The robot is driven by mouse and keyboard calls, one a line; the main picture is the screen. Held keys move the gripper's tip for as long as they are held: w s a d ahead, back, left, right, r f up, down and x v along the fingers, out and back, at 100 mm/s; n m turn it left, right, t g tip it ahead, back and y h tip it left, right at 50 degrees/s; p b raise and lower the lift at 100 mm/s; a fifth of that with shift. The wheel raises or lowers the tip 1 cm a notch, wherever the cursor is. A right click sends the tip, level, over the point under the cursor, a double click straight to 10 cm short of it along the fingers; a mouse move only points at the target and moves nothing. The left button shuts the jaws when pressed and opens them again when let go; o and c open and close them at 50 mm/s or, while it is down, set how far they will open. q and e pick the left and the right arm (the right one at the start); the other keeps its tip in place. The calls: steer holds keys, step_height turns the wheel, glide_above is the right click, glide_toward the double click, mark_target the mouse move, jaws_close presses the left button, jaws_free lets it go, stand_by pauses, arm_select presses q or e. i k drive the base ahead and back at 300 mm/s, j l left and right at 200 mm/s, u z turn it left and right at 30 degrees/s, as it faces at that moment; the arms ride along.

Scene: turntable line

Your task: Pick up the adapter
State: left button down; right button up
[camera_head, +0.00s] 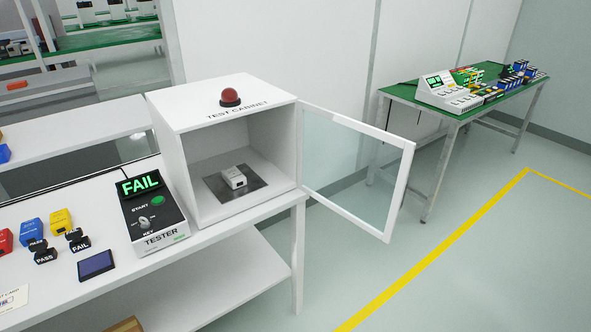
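A small white adapter (234,177) with a dark port on its front sits on the dark plate (222,193) inside the white test cabinet (180,165). The cabinet's glass door (352,166) stands wide open to the right. A red dome light (230,97) is on the cabinet top. Neither of my grippers is in view.
The tester (154,215), showing a green FAIL, stands left of the cabinet. PASS and FAIL stamps (77,240), a dark flat device (96,265) and coloured blocks (61,221) are on the white table (190,275). A green table (402,91) with equipment stands at back right.

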mark_target(234, 177)
steer(key=i+l+u, duration=0.2)
steer(key=u, duration=0.3)
steer(key=i+l+u, duration=0.15)
steer(key=l+u, duration=0.3)
steer(key=i+l+u, duration=0.1)
steer(key=u, duration=0.4)
steer(key=l+u, duration=0.45)
steer(key=l, duration=0.5)
steer(key=l+u, duration=0.15)
steer(key=l, duration=0.35)
steer(key=k+l, duration=0.15)
steer(key=l, duration=0.35)
steer(key=l+u, duration=0.15)
steer(key=l, duration=0.4)
steer(key=k+l, duration=0.15)
steer(key=l, duration=0.35)
steer(key=u, duration=0.05)
